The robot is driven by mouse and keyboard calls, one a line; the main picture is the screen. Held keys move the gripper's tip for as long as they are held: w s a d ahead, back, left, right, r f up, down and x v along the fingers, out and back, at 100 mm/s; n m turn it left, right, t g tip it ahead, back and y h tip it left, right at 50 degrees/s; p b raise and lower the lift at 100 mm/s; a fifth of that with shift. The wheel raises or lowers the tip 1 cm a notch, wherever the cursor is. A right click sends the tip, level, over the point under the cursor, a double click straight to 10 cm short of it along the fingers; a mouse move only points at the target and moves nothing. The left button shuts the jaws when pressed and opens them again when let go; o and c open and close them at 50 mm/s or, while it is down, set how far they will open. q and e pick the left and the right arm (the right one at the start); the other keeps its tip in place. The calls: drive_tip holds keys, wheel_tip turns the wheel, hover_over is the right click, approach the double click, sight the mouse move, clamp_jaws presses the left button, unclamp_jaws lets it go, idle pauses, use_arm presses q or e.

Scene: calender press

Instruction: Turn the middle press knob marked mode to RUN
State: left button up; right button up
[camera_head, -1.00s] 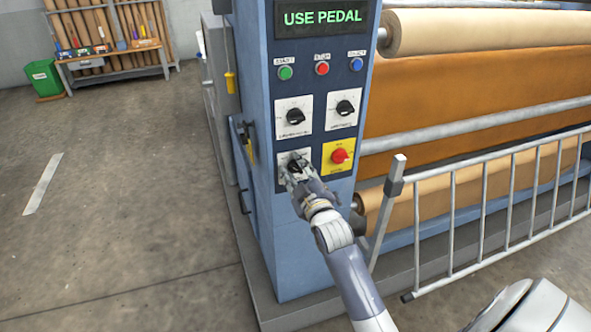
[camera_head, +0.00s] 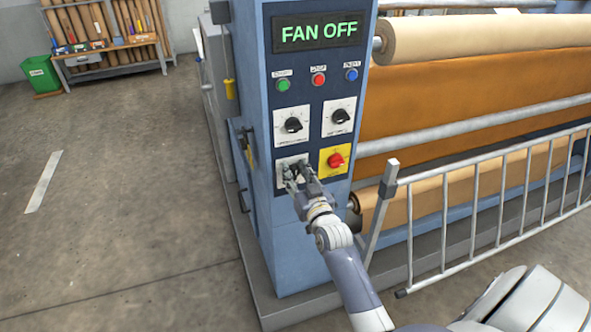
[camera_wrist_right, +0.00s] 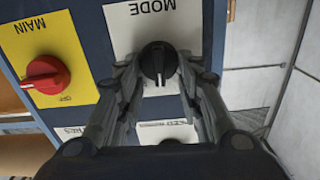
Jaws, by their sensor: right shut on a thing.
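The black mode knob (camera_wrist_right: 158,60) sits on a white plate (camera_wrist_right: 120,18) lettered MODE, which appears upside down in the right wrist view. A pale line on the knob runs vertically in that picture. My right gripper (camera_wrist_right: 157,76) is shut on the knob, with one finger on each side. In the head view my right gripper (camera_head: 297,174) covers most of the knob at the lower left of the press panel (camera_head: 303,80). The panel's display (camera_head: 318,33) reads FAN OFF in green. My left gripper is not in view.
A red MAIN switch (camera_head: 336,160) on a yellow plate is just right of the mode knob. Two black dials (camera_head: 293,125) (camera_head: 340,116) and green, red and blue buttons are above. A metal railing (camera_head: 500,190) stands to the right. The floor at left is open.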

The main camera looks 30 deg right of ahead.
drive_tip(key=m, duration=0.3)
drive_tip(key=m+p, duration=0.1)
drive_tip(key=shift+d+m, duration=0.25)
drive_tip(key=shift+m, duration=0.05)
drive_tip(key=shift+d+f+m+p, duration=0.15)
drive_tip(key=shift+m+p, duration=0.25)
drive_tip(key=shift+m, duration=1.5)
drive_tip(key=o, duration=1)
drive_tip(key=v, duration=1.2)
drive_tip(key=shift+s+f, duration=0.1)
